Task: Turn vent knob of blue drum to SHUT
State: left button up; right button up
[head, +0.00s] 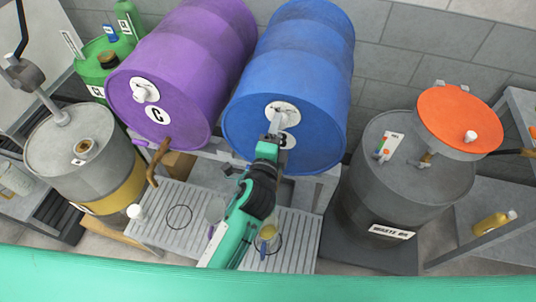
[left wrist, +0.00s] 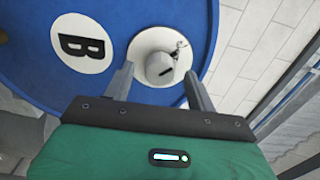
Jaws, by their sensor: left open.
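The blue drum (head: 300,70) lies on its side at the back, its round end facing me with a "B" label (left wrist: 82,45). Its vent knob (left wrist: 162,68) is a pale grey knob on a white round plate (head: 284,109) on that end. In the left wrist view the knob stands between the two fingers of my left gripper (left wrist: 155,85), which is open, with a gap seen on both sides. In the head view my left gripper (head: 275,125) reaches up to the plate and hides the knob and part of the label. Markings on the plate are too small to read.
A purple drum (head: 190,60) with a "C" label lies left of the blue drum. A slatted drip tray (head: 170,225) is below. A grey waste oil drum (head: 375,200) with an orange funnel (head: 455,112) stands right, and a grey and yellow drum (head: 70,150) left.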

pick_arm(q)
jog(key=s+a+b, duration=0.2)
jog(key=s+b, duration=0.1)
jog(key=s, duration=0.8)
jog(key=shift+s+a, duration=0.15)
jog(key=shift+s, duration=0.1)
jog(key=shift+a+f, duration=0.1)
